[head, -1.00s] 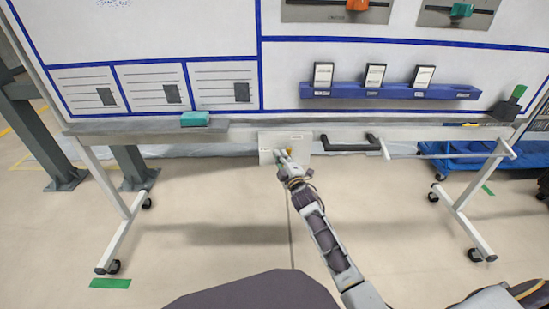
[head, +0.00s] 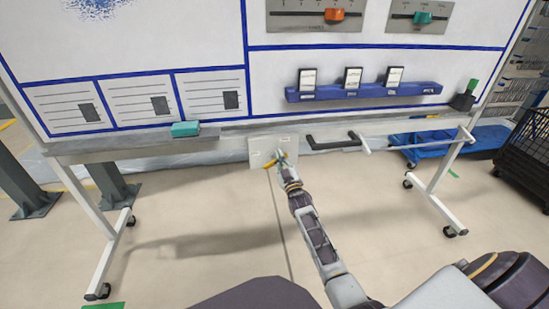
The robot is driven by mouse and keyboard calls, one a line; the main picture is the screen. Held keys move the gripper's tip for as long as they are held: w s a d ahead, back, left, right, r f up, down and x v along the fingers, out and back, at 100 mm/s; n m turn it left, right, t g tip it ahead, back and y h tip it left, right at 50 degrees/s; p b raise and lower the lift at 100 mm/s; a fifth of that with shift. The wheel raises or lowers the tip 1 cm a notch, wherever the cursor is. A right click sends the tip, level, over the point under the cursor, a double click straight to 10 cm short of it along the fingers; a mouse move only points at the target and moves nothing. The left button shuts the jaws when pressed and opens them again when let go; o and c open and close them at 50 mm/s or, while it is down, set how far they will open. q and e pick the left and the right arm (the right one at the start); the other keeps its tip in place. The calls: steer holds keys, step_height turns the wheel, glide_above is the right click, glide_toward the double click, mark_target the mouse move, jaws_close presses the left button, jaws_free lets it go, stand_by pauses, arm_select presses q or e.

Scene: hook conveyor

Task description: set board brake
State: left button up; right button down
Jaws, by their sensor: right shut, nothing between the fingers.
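A wheeled whiteboard has a pale plate (head: 257,150) under its lower rail, near the middle. A small yellow lever (head: 268,163) shows low on this plate, partly hidden by my gripper. My right gripper (head: 280,157) is at the plate, right beside the yellow lever. It is shut with nothing between its fingers. I cannot tell whether it touches the lever. My left gripper is out of view.
A dark handle (head: 333,144) and a pale push bar (head: 420,145) stick out right of the plate. A teal eraser (head: 185,129) lies on the ledge. Board legs on castors stand at both sides. The floor between them is clear.

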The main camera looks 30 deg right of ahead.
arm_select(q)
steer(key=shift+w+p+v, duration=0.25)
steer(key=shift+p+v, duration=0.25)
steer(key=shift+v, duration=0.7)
arm_select(e)
steer(key=m+h, duration=0.1)
steer(key=m, duration=0.1)
steer(key=d+f+m+h, duration=0.1)
steer(key=m, duration=0.2)
steer(key=m+h, duration=0.1)
steer(key=m, duration=0.1)
steer(key=shift+s+d+f+m, duration=0.2)
steer(key=shift+s+d+m, duration=0.1)
steer(key=shift+d, duration=0.1)
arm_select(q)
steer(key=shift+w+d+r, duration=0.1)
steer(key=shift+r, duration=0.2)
